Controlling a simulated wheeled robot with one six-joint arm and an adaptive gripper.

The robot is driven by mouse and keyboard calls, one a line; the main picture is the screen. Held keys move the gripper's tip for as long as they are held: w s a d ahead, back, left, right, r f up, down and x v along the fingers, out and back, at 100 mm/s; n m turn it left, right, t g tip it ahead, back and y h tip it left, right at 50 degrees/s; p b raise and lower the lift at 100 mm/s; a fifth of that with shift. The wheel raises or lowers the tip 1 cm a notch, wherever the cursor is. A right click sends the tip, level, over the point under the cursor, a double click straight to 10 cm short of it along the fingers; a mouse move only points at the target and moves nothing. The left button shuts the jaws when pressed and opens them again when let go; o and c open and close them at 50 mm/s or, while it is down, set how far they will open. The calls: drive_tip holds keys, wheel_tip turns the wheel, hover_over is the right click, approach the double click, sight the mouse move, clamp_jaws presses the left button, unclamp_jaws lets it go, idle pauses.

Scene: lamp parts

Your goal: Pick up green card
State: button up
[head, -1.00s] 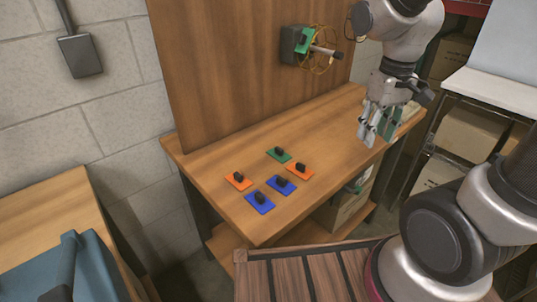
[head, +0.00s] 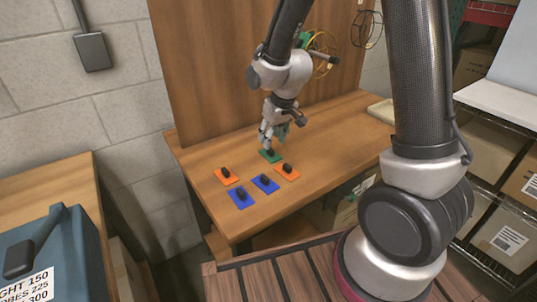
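The green card (head: 270,156) lies flat on the wooden table, behind the orange and blue cards, with a black knob on top. My gripper (head: 267,147) points down directly over it, with its fingertips at the black knob. The fingers hide most of the knob. I cannot tell from this view whether they touch it or whether they are closed on it.
Two orange cards (head: 226,176) (head: 287,171) and two blue cards (head: 241,197) (head: 265,183) with black knobs lie close in front on the table (head: 340,140). A wooden panel (head: 210,70) stands behind. The table's right part is clear up to a pale tray (head: 381,111).

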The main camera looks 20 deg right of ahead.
sight(271, 149)
drive_tip(key=x, duration=0.5)
drive_tip(key=shift+w+d+f, duration=0.2)
drive_tip(key=shift+w+f, duration=0.1)
drive_tip(key=shift+c, duration=0.3)
clamp_jaws()
